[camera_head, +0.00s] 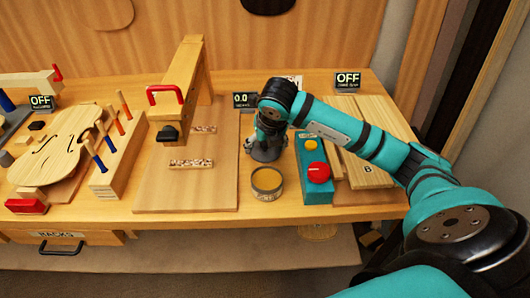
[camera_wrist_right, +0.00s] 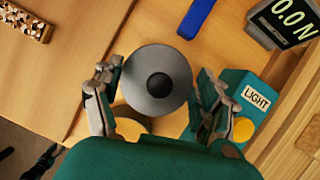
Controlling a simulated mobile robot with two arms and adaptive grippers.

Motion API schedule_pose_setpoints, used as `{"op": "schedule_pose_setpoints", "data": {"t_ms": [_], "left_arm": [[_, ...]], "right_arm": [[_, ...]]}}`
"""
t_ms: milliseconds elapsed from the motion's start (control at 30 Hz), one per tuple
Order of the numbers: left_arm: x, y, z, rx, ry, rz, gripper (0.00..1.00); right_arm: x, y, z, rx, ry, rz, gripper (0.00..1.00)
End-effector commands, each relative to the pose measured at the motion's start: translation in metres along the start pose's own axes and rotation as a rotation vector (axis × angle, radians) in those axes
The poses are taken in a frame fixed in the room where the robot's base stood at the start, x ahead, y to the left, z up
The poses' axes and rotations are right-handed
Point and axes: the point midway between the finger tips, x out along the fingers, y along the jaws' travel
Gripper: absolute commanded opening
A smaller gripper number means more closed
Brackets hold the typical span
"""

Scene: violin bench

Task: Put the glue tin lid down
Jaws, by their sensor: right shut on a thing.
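The glue tin (camera_head: 267,181) stands open on the bench, its yellow-brown glue showing. Part of it also shows in the right wrist view (camera_wrist_right: 131,128). My right gripper (camera_head: 264,148) is just behind the tin. In the right wrist view its fingers (camera_wrist_right: 158,88) are on both sides of the round grey lid (camera_wrist_right: 137,88), which has a black knob, and are shut on it. The lid looks level and low over the bench. I cannot tell whether it touches the wood. In the head view the gripper mostly hides it. My left gripper is not in view.
A teal switch box (camera_head: 316,185) with red and yellow buttons stands right of the tin. A force display (camera_head: 244,100) is behind the gripper. A board with a wooden press (camera_head: 183,85) is on the left.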

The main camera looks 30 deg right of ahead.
Motion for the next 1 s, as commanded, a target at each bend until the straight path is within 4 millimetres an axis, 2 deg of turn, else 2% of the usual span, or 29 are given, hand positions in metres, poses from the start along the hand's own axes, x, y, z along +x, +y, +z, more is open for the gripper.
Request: {"op": "schedule_pose_setpoints", "data": {"t_ms": [133, 300, 400, 667, 700, 867, 1000], "left_arm": [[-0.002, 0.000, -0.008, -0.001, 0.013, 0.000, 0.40], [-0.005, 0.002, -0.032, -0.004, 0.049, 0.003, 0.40], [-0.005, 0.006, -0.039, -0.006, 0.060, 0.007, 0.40], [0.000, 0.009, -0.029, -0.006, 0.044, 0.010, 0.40], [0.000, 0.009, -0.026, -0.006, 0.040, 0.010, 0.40], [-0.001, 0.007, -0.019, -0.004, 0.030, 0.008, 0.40], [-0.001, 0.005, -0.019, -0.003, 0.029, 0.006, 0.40]], "right_arm": [[0.013, 0.000, -0.007, 0.000, 0.005, -0.001, 0.52], [0.034, -0.001, -0.015, 0.000, 0.003, -0.002, 0.52], [0.036, 0.000, -0.015, 0.000, 0.000, -0.001, 0.52], [0.039, 0.000, -0.017, 0.000, 0.000, -0.001, 0.52], [0.038, 0.000, -0.016, 0.000, 0.000, -0.001, 0.77], [0.038, 0.000, -0.016, 0.000, 0.001, -0.001, 0.97], [0.038, 0.000, -0.016, 0.000, 0.001, -0.001, 0.97]]}}
